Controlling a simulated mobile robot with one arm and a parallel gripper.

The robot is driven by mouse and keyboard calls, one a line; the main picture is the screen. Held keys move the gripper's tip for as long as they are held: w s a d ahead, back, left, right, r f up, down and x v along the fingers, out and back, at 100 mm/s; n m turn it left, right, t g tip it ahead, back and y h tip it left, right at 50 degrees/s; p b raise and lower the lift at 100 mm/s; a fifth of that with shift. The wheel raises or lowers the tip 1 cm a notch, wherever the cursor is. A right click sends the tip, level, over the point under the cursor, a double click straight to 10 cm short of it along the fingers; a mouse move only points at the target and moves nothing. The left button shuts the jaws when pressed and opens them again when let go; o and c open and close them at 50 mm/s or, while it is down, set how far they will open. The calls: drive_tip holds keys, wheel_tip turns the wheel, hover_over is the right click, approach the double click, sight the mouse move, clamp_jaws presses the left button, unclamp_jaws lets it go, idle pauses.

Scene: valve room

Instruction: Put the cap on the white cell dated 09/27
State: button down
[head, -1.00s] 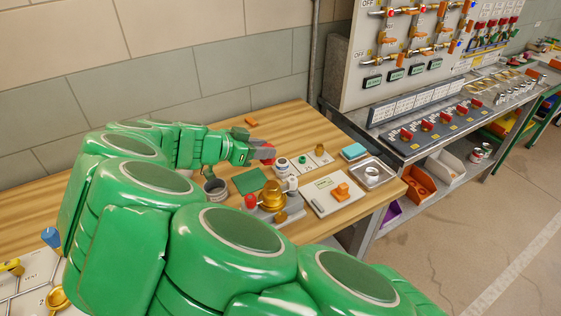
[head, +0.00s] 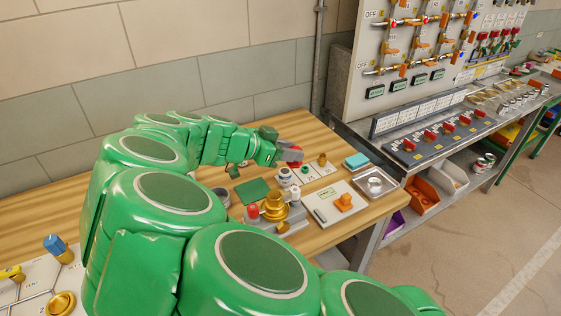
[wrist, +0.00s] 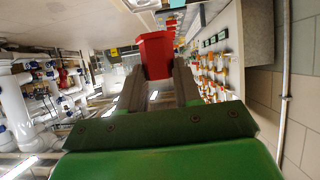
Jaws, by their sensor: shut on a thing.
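My gripper (head: 284,152) is shut on a red piece (head: 295,155) with flat sides, held above the workbench. In the wrist view the red piece (wrist: 155,54) sits between the two grey fingertips; I cannot tell whether it is the cap. A small white round item with a dark top (head: 285,175), perhaps a cell, stands just below the gripper on the bench. Another white item (head: 294,193) is beside the brass fixture (head: 274,203). No date is legible on either. My arm hides part of the bench.
A small brass piece (head: 322,159) stands on a white card. A valve panel (head: 405,45) rises behind right.

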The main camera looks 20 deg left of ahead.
drive_tip(key=shift+w+a+f, duration=0.8)
drive_tip(key=shift+w+f, duration=0.55)
drive_tip(key=shift+w, duration=0.1)
drive_tip(key=shift+w+a+f, duration=0.8)
drive_tip(key=shift+w+f, duration=0.6)
drive_tip(key=shift+w, duration=0.1)
drive_tip(key=shift+w+a+f, duration=0.8)
drive_tip(key=shift+w+f, duration=0.55)
drive_tip(key=shift+w, duration=0.1)
drive_tip(key=shift+w+f, duration=0.1)
drive_tip(key=shift+f, duration=1.5)
drive_tip(key=shift+f, duration=0.1)
drive_tip(key=c, duration=0.8)
unclamp_jaws()
